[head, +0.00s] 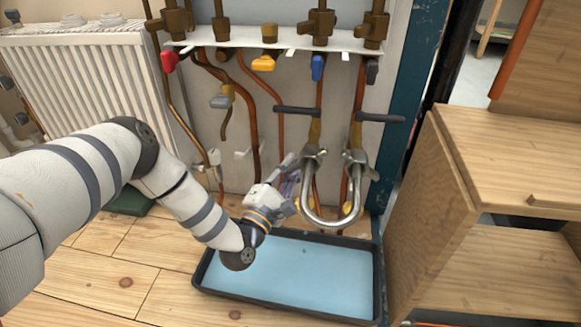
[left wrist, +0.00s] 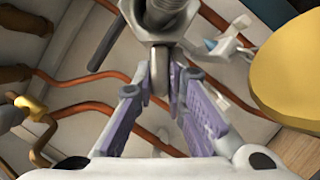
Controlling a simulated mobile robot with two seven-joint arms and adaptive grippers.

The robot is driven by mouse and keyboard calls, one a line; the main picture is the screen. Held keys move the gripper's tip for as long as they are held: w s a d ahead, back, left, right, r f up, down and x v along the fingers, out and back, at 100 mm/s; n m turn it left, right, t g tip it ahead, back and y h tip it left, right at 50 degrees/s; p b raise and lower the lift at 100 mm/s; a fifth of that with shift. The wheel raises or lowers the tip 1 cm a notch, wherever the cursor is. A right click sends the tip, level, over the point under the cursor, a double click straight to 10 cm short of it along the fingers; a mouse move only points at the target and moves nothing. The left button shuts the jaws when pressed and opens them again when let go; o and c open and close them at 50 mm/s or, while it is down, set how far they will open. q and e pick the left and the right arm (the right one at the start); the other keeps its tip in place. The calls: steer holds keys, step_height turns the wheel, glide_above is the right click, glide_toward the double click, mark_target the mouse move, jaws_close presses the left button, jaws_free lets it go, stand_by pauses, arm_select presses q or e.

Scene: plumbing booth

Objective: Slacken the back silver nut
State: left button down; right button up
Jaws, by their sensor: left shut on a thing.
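A silver U-shaped pipe (head: 332,221) hangs below two copper pipes, with a silver nut at the top of each leg. The left one, which I take as the back silver nut (head: 311,156), is beside my left gripper (head: 292,172). The other silver nut (head: 355,158) is to its right, apart from the gripper. In the left wrist view, the purple-padded fingers of my left gripper (left wrist: 160,88) are shut on a narrow grey tab below the back silver nut (left wrist: 158,20). My right gripper is not in view.
A black tray (head: 378,290) with a blue inside lies on the wooden floor below the pipe. Black lever handles (head: 297,110) stick out above the nuts. A white radiator (head: 90,85) is at the left and a wooden shelf unit (head: 430,200) at the right.

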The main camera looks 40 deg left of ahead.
arm_select(q)
steer(key=shift+w+d+r, duration=0.15)
steer(key=shift+d, duration=0.25)
steer(key=c, duration=1.6)
jaws_free()
steer(key=shift+c, duration=0.2)
steer(key=v, duration=1.2)
steer(key=shift+a, duration=0.15)
